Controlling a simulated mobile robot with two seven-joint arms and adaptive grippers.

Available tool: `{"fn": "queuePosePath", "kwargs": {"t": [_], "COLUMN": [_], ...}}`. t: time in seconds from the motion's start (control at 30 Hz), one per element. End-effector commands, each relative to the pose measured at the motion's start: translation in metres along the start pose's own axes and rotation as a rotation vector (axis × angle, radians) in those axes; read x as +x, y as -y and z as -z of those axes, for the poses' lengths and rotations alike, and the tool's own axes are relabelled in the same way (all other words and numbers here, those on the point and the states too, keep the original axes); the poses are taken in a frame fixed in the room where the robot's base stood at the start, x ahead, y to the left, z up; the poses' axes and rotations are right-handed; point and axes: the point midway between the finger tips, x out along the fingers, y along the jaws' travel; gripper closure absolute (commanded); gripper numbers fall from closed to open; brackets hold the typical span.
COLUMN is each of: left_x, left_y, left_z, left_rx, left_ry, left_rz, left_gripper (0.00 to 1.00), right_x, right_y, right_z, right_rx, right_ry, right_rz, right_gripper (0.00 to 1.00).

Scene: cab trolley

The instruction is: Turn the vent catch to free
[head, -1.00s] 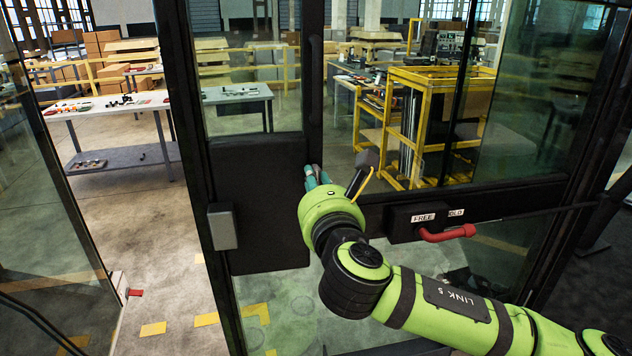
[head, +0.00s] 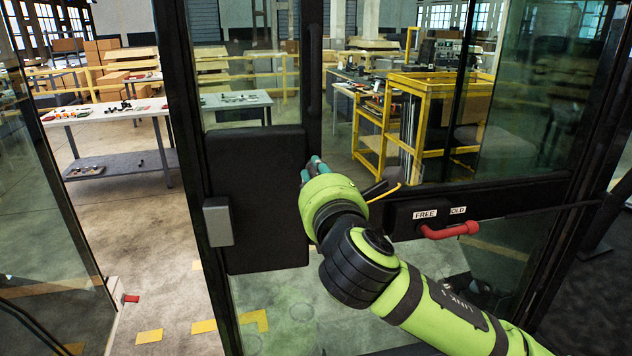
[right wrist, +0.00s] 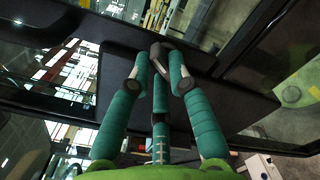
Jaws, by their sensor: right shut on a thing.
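The vent catch is a red lever (head: 450,231) on a black box on the door's cross rail. Its grip points right, below the labels FREE (head: 425,214) and a partly covered one reading "OLD". My right gripper (head: 316,165) is apart from it, to its left, in front of the black door panel (head: 255,200). The right wrist view shows its teal fingers (right wrist: 159,72) closed around a dark grey piece (right wrist: 157,50) by the panel. My wrist hides most of this piece in the head view. My left gripper is not in view.
A vertical black pull bar (head: 314,75) runs above the gripper. A grey block (head: 218,222) sits on the door's left edge. The gap left of the door shows open floor and a table (head: 105,112). A yellow rack (head: 440,90) stands behind the glass.

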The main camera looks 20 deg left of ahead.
Motion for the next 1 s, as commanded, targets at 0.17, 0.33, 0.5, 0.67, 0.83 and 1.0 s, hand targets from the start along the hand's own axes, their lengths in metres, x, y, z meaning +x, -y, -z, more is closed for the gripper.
{"fn": "queuePosePath", "kwargs": {"t": [0.17, 0.33, 0.5, 0.67, 0.83, 1.0], "left_x": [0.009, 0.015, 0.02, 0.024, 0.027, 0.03], "left_y": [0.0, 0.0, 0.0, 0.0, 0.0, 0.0], "left_z": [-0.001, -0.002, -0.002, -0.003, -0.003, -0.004], "left_rx": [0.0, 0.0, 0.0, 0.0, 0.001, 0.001], "left_ry": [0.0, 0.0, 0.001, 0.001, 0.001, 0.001], "left_rz": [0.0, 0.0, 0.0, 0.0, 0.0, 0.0], "left_gripper": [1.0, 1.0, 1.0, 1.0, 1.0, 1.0], "right_x": [0.0, 0.0, 0.0, 0.0, 0.0, 0.0], "right_y": [0.001, 0.002, 0.003, 0.004, 0.004, 0.005], "right_z": [0.0, -0.001, -0.001, -0.002, -0.002, -0.003], "right_rx": [0.172, 0.334, 0.495, 0.636, 0.762, 0.857], "right_ry": [0.001, 0.002, 0.002, 0.002, 0.003, 0.003], "right_rz": [-0.001, -0.001, -0.001, -0.001, -0.001, -0.001], "right_gripper": [1.0, 1.0, 1.0, 1.0, 1.0, 1.0]}}
